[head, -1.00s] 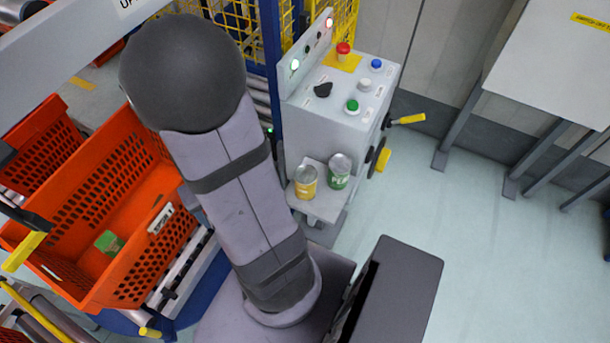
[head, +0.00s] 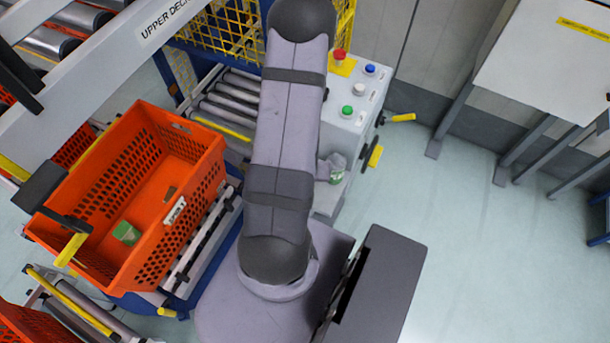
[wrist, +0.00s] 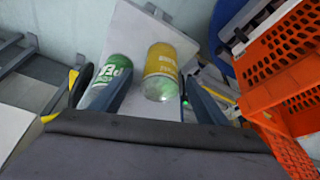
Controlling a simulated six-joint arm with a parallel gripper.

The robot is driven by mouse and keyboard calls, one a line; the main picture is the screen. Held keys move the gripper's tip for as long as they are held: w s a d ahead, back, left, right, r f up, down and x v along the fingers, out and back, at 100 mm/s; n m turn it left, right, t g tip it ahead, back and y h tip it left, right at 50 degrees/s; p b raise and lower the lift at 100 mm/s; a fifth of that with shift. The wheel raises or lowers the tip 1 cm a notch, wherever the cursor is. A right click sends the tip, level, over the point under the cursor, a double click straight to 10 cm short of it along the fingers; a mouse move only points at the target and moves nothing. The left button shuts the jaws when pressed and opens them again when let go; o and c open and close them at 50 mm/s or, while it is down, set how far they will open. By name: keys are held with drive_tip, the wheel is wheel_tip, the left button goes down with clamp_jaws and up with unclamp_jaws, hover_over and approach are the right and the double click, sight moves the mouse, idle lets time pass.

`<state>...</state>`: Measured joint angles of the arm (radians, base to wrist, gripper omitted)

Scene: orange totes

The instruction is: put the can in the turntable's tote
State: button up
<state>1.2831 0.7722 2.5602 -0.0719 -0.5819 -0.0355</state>
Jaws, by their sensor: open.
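A yellow can (wrist: 165,72) and a green can (wrist: 113,80) stand side by side on a small pale shelf (wrist: 140,30), seen from above in the wrist view. In the head view the green can (head: 336,176) shows partly and the yellow can is hidden behind my arm. My gripper (wrist: 162,100) is open and empty; the yellow can appears in the gap between its fingers, and the left finger overlaps the green can in the picture. I cannot tell how far below the fingertips the cans are. The orange tote (head: 215,160) sits on the blue turntable (head: 225,262), left of my arm.
The tote holds a green box (head: 126,233) and a small brown item (head: 170,193). A grey control box (head: 345,125) with coloured buttons stands behind the shelf. Rollers (head: 225,105) and yellow mesh lie behind my arm.

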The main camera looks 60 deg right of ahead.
drive_tip(key=shift+f, duration=0.15)
drive_tip(key=b+x, duration=0.2)
drive_tip(key=b, duration=0.1)
drive_tip(key=shift+b, duration=0.4)
drive_tip(key=shift+d, duration=0.1)
drive_tip(key=b+x, duration=0.1)
drive_tip(key=b, duration=0.2)
drive_tip(key=shift+w+d+f, duration=0.15)
drive_tip(key=shift+f, duration=0.15)
drive_tip(key=shift+x, duration=1.65)
drive_tip(key=shift+d+r, duration=0.1)
drive_tip(key=shift+d, duration=0.1)
drive_tip(key=c, duration=1.5)
drive_tip(key=shift+r, duration=0.15)
drive_tip(key=shift+r, duration=4.9)
